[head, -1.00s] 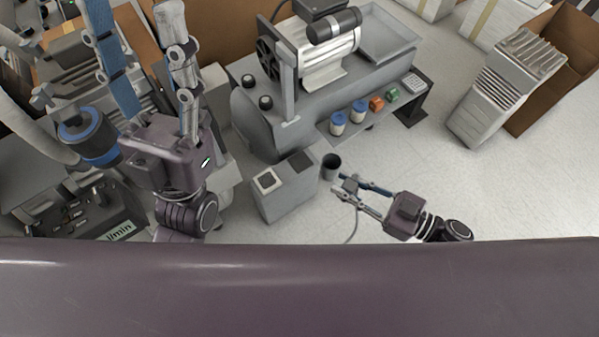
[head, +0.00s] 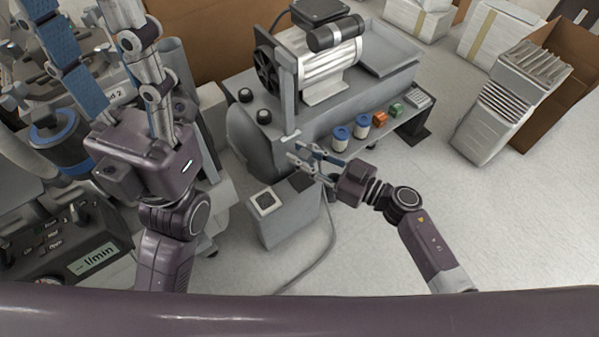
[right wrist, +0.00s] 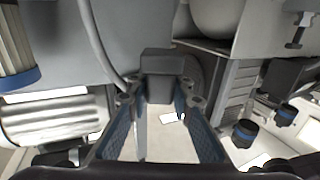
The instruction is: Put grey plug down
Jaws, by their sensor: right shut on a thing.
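The grey plug (right wrist: 162,66) is a dark grey block between the fingertips of my right gripper (right wrist: 163,92) in the right wrist view. My right gripper is shut on it. In the head view my right gripper (head: 303,160) is above the back part of a grey box (head: 283,222), in front of the compressor; the plug itself is hard to make out there. A grey cable (head: 331,235) hangs below that gripper and runs along the floor. My left gripper (head: 98,50) is at the upper left with its fingers wide apart and nothing seen between them.
The grey compressor bench (head: 262,128) with its motor (head: 318,65) stands just behind my right gripper. Blue-lidded jars (head: 340,138) and small orange and green blocks sit on its ledge. A ribbed grey unit (head: 497,105) leans by an open carton (head: 560,85). The floor (head: 480,220) at right is clear.

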